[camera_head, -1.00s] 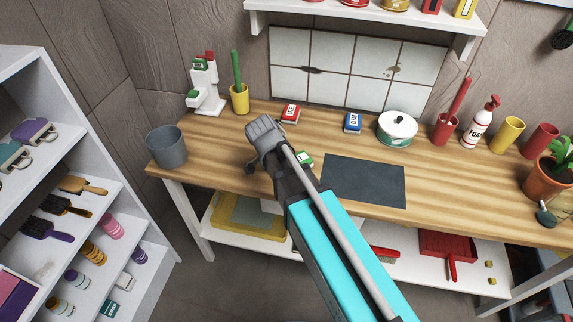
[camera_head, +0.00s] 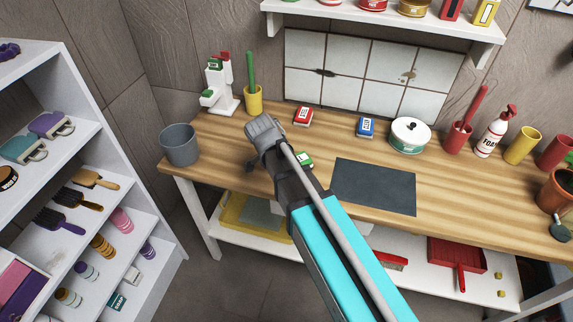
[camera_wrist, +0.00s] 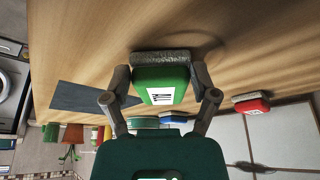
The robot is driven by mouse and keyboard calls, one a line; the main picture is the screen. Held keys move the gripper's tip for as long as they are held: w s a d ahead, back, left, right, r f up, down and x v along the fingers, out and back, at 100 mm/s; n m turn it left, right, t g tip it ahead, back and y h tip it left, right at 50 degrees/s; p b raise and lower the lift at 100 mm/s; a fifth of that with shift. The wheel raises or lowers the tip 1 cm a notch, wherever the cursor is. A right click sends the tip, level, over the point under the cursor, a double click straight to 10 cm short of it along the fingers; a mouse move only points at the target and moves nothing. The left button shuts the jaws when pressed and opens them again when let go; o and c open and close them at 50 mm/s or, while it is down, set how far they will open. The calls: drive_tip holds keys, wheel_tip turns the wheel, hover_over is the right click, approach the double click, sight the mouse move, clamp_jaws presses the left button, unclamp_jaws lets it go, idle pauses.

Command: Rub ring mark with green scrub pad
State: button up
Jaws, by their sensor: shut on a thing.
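The green scrub pad (camera_wrist: 161,83) has a white label and a grey scrubbing face. My gripper (camera_wrist: 160,76) is shut on it, one finger on each side, in the wrist view. The grey face is at or very close to the wooden worktop; I cannot tell if it touches. In the head view the pad (camera_head: 304,160) shows just right of my arm, which hides most of the gripper. A faint dark curve (camera_wrist: 216,42) lies on the wood beside the pad; I cannot tell whether it is the ring mark or shadow.
A dark slate mat (camera_head: 374,187) lies right of the pad. A grey bin (camera_head: 180,145) is at the left end. The wood between mat and bin is mostly clear.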

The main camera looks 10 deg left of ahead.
drive_tip(key=shift+w+a+f, duration=0.1)
drive_tip(key=shift+w+a, duration=0.05)
drive_tip(key=shift+a, duration=0.75)
drive_tip(key=shift+w+a, duration=0.1)
drive_tip(key=shift+a, duration=0.75)
drive_tip(key=shift+a, duration=0.1)
drive_tip(key=shift+w+a, duration=0.15)
drive_tip(key=shift+a, duration=0.7)
drive_tip(key=shift+w+a, duration=0.15)
drive_tip(key=shift+a, duration=0.65)
drive_tip(key=shift+w, duration=0.15)
drive_tip(key=shift+c, duration=0.5)
drive_tip(key=shift+d, duration=0.1)
